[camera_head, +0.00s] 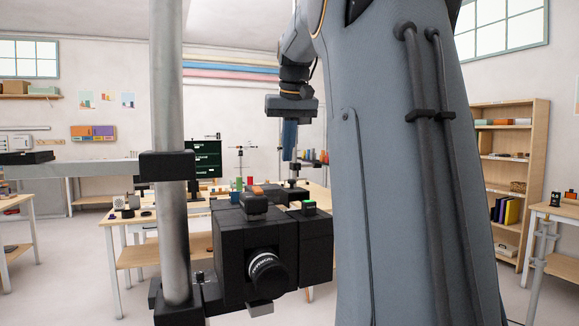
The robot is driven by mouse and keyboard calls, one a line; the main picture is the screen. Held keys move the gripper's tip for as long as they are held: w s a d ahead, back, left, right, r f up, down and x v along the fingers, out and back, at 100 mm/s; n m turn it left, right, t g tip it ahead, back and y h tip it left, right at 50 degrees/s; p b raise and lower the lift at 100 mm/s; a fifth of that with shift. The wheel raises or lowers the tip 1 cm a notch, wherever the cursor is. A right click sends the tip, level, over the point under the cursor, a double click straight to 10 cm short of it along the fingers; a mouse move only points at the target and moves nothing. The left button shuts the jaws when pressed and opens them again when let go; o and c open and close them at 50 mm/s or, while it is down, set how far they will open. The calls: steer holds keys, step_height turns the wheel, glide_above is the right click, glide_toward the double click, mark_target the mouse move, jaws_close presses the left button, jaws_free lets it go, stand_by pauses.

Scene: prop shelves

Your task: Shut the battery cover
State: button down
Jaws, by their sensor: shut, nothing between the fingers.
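A black boxy camera (243,252) with a round lens (268,272) faces me in the near middle, fixed beside a grey upright pole (169,120). A black block (316,245) with a small green light on top adjoins its right side. I cannot make out which part is the battery cover, or whether it stands open. My gripper (289,155) hangs pointing down above and behind the camera in the picture. Its blue fingers look shut and empty, apart from the camera. My large grey arm link hides the area to the right of the camera.
A wooden table (118,221) with small colored items and a dark screen (204,158) stands behind the camera. A wooden shelf (541,150) stands at the right, near another table (560,212). A grey horizontal bar (95,170) extends left of the pole. Floor shows at left.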

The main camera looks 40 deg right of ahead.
steer(key=shift+s+a+f+p, duration=0.15)
steer(key=shift+s+f+p, duration=0.2)
steer(key=shift+f, duration=0.4)
steer(key=shift+s+a+f+p, duration=0.2)
steer(key=shift+s+f, duration=0.3)
steer(key=shift+f, duration=0.25)
steer(key=shift+s+a+f+p, duration=0.1)
steer(key=shift+s+f+p, duration=0.25)
steer(key=shift+f, duration=0.4)
